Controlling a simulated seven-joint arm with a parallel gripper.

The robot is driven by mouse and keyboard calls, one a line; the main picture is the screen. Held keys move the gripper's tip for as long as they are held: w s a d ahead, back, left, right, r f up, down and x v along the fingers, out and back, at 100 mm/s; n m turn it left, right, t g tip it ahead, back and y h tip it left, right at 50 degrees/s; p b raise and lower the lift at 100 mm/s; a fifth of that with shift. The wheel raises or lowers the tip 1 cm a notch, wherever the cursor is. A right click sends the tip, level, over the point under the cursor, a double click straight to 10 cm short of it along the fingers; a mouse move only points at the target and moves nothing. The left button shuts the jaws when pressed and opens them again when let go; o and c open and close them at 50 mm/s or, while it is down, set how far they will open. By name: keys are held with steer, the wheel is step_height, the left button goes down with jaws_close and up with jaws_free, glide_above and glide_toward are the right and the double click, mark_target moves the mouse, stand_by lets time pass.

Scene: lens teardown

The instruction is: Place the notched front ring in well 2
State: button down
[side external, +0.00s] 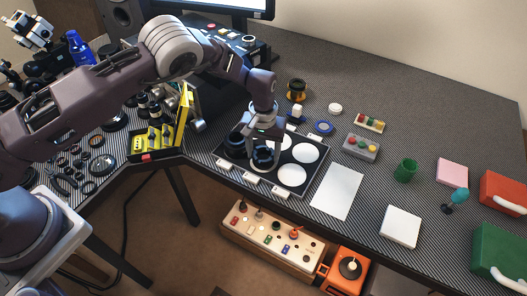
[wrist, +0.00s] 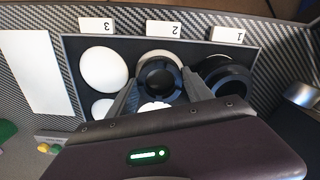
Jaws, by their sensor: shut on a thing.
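The notched front ring, a black ring (wrist: 160,78), is between the two fingers of my gripper (wrist: 158,92), which is shut on it. In the wrist view it overlaps the white well marked 2 (wrist: 160,56), with a white crescent showing past its edge. I cannot tell whether it touches the tray (wrist: 68,44) or hangs just above. I cannot make out the notches. In the side view my gripper (side external: 264,145) points down over the tray, with the ring (side external: 264,159) under its fingers.
A larger black ring-shaped part (wrist: 226,78) sits at well 1, just beside my right-hand finger. Well 3 (wrist: 104,71) is empty and white. Label cards (wrist: 163,28) stand along the tray edge. A white sheet (side external: 337,190) and a grey block with coloured buttons (side external: 361,146) lie nearby.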

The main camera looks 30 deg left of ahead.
steer(key=c, duration=0.7)
jaws_free()
step_height(320, 180, up, 12)
steer(key=shift+r, duration=0.15)
